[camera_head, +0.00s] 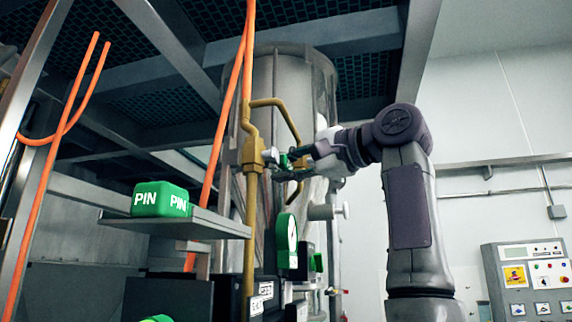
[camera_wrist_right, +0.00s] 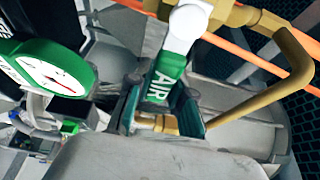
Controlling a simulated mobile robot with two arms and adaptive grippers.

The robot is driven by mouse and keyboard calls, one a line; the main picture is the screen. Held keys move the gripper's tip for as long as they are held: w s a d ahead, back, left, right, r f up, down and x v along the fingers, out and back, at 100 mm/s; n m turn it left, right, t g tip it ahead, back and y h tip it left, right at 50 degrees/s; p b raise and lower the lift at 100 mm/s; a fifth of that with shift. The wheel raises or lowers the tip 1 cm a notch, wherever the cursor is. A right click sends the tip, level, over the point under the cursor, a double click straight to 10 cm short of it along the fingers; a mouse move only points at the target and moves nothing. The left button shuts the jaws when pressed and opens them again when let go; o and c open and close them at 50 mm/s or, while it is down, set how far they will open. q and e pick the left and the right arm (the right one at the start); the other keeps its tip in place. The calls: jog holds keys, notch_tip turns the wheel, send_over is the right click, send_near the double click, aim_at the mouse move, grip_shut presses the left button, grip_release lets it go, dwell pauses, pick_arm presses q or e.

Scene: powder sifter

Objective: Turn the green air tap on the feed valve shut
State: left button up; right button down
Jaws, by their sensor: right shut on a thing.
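The green air tap (camera_wrist_right: 160,88), marked AIR, sits on a white stem (camera_wrist_right: 186,28) joined to the brass pipework in the right wrist view. In the head view the tap (camera_head: 284,161) is a small green piece, mostly hidden by my right gripper (camera_head: 292,166). The right gripper's dark fingers are shut on the tap, one on each side of it, as the right wrist view also shows (camera_wrist_right: 160,112). The brass valve block (camera_head: 253,155) is just left of the tap. My left gripper is not in view.
Brass pipes (camera_head: 250,225) and orange hoses (camera_head: 222,120) run close left of the gripper. A grey vessel (camera_head: 290,75) stands behind. A green-rimmed gauge (camera_head: 287,240) is below. A green PIN block (camera_head: 160,199) lies on a shelf (camera_head: 215,223). A control panel (camera_head: 525,280) stands right.

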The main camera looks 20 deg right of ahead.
jog(key=shift+f, duration=0.1)
jog(key=c, duration=1)
grip_release()
jog(key=shift+s+d, duration=0.15)
jog(key=v, duration=1.1)
jog(key=shift+s+d, duration=0.25)
